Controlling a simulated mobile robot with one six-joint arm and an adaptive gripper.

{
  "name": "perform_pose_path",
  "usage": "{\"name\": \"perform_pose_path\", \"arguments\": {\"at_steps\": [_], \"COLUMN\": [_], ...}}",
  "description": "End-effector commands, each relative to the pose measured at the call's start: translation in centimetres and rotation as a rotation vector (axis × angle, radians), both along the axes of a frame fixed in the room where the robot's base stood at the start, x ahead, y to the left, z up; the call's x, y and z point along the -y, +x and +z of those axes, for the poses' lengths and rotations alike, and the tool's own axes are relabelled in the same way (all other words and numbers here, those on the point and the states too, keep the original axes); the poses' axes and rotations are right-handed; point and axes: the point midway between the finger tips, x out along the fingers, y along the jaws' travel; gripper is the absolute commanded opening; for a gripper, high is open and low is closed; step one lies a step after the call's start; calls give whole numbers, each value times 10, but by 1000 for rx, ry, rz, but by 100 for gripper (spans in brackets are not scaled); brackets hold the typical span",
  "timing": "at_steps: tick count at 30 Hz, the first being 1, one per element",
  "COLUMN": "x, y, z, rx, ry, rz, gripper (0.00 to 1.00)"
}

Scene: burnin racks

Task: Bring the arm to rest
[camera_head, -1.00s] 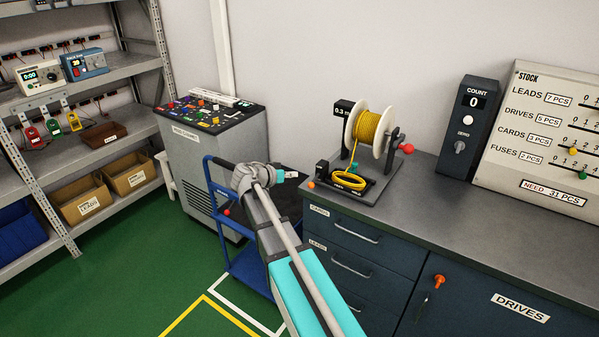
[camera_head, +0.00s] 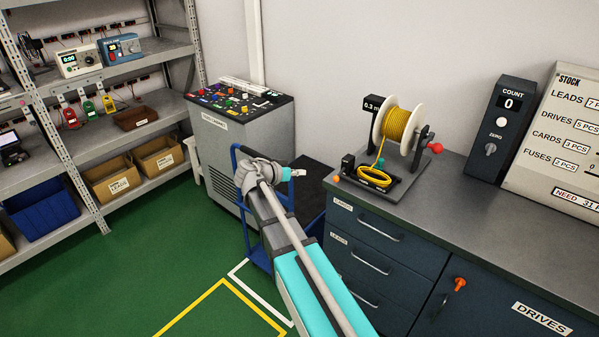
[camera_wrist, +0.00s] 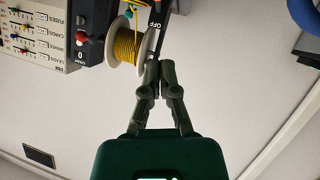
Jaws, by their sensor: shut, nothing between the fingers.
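My arm (camera_head: 303,270) reaches forward from the bottom of the head view, its far end folded above the blue cart. In the wrist view my gripper (camera_wrist: 160,72) has its dark fingers together, with nothing between them. The wrist picture is upside down, and a yellow spool (camera_wrist: 127,45) appears behind the fingers, apart from them as far as I can tell. The gripper's fingers are not clear in the head view.
The drawer bench (camera_head: 465,205) stands to the right with the yellow wire reel (camera_head: 398,127) and a count box (camera_head: 505,125). A grey cabinet (camera_head: 225,160) and a blue cart (camera_head: 240,200) are beyond the arm. Shelving (camera_head: 100,190) stands left. Green floor is clear at lower left.

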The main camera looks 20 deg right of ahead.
Motion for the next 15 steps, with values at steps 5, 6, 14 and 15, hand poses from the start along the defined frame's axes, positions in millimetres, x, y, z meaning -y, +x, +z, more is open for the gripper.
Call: {"name": "perform_pose_path", "arguments": {"at_steps": [5, 6, 14, 15], "x": [0, 0, 2, 2], "y": [0, 0, -20, -26], "z": [0, 0, -15, -20], "rx": [0, -2, -99, -130], "ry": [0, 1, 73, 97], "rz": [0, 0, 16, 22], "gripper": [0, 0, 0, 0]}}
